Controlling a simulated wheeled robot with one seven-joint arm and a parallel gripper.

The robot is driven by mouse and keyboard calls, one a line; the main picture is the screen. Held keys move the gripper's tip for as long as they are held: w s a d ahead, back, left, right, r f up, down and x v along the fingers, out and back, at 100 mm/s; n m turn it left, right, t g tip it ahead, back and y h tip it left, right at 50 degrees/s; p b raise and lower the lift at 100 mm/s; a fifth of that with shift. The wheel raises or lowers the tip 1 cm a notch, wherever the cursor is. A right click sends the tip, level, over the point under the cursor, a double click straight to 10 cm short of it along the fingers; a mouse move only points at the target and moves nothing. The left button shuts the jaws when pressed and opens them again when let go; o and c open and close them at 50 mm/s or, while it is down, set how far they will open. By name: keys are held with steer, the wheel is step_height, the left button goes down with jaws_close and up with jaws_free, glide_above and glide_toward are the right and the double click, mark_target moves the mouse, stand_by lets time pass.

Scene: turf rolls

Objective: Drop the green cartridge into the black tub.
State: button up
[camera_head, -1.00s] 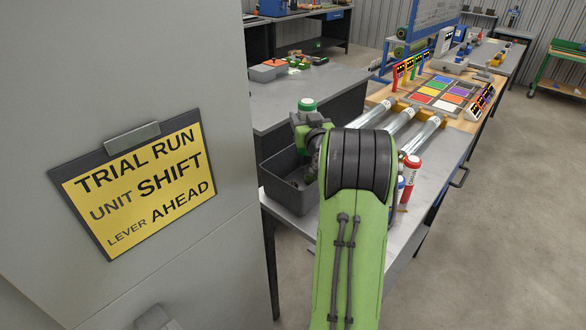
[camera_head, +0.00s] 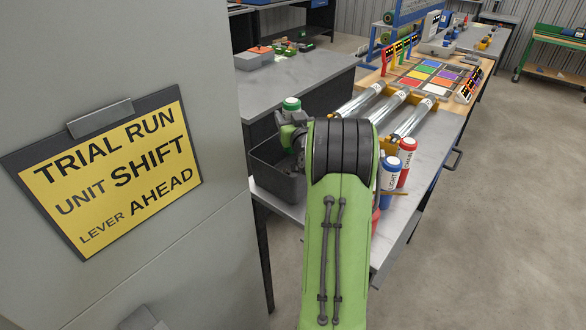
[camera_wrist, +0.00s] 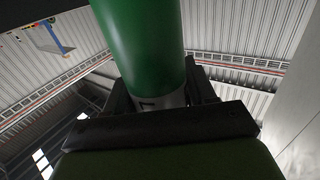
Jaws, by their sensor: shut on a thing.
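The green cartridge (camera_wrist: 143,45) fills the upper middle of the wrist view, with a pale band at its lower end. My gripper (camera_wrist: 165,97) is shut on that end. The black tub (camera_head: 276,183) is on the grey bench, below and left of my gripper. My arm hides the tub's right side. The wrist view looks up at the roof, and the tub is not in it.
Just right of my arm stand a blue-and-white cylinder (camera_head: 390,175) and a red one (camera_head: 407,160). Shiny metal tubes (camera_head: 410,118) lie behind them. A grey cabinet with a yellow sign (camera_head: 115,175) blocks the left. Open floor lies at right.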

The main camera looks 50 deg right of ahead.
steer(key=o, duration=1.5)
steer(key=shift+r, duration=0.1)
step_height(320, 180, up, 10)
steer(key=shift+r+p, duration=0.1)
steer(key=shift+p, duration=1.1)
steer(key=shift+s, duration=0.1)
